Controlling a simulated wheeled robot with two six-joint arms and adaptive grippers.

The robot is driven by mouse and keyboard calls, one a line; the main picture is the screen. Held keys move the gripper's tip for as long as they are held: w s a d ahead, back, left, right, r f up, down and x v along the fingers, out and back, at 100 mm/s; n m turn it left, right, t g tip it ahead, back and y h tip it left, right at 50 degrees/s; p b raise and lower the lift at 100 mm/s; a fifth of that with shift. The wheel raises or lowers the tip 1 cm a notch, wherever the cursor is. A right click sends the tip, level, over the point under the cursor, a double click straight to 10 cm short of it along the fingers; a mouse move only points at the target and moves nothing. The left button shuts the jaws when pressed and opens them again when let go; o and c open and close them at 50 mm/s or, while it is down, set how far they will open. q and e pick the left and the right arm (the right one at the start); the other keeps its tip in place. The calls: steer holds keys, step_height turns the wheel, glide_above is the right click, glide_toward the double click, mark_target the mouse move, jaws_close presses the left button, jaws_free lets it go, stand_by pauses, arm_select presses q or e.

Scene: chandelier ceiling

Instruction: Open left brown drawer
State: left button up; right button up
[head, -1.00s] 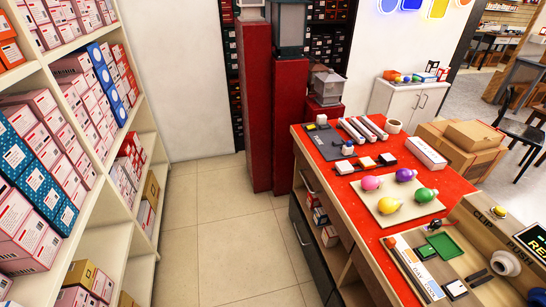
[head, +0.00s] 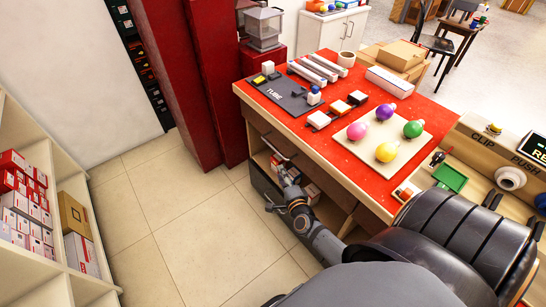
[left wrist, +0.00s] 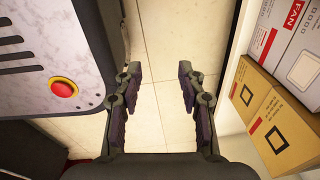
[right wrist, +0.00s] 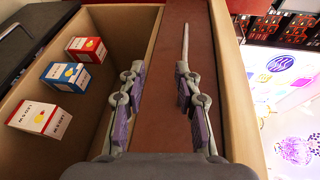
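The counter's left end in the head view has a dark lower front (head: 268,188) below a light handle (head: 280,150). My right gripper (head: 285,188) is near this front, beside the open shelf. In the right wrist view it (right wrist: 154,95) is open, with a brown panel (right wrist: 160,45) seen between its fingers. A thin grey bar (right wrist: 186,42), likely a handle, runs along that panel to near the right fingertip. Contact cannot be told. My left gripper (left wrist: 160,85) is open and empty over floor tiles, not visible in the head view.
The red counter (head: 350,82) holds bulbs, a tray and tools. Small bulb boxes (right wrist: 67,77) stand in the open compartment. White shelving (head: 45,265) stands left; red columns (head: 205,80) stand behind. Tiled floor (head: 190,235) between is clear. A red button (left wrist: 63,88) shows on a grey body.

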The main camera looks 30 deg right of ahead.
mark_target(274, 148)
steer(key=w+d, duration=0.1)
steer(key=w, duration=0.2)
steer(key=w+d+r+m, duration=0.1)
steer(key=w, duration=0.3)
steer(key=w+d+r+m+h+b, duration=0.1)
steer(key=w, duration=0.2)
steer(key=shift+w+d+r+t, duration=0.25)
steer(key=shift+w+d+t, duration=0.05)
steer(key=shift+w+d, duration=0.1)
jaws_close()
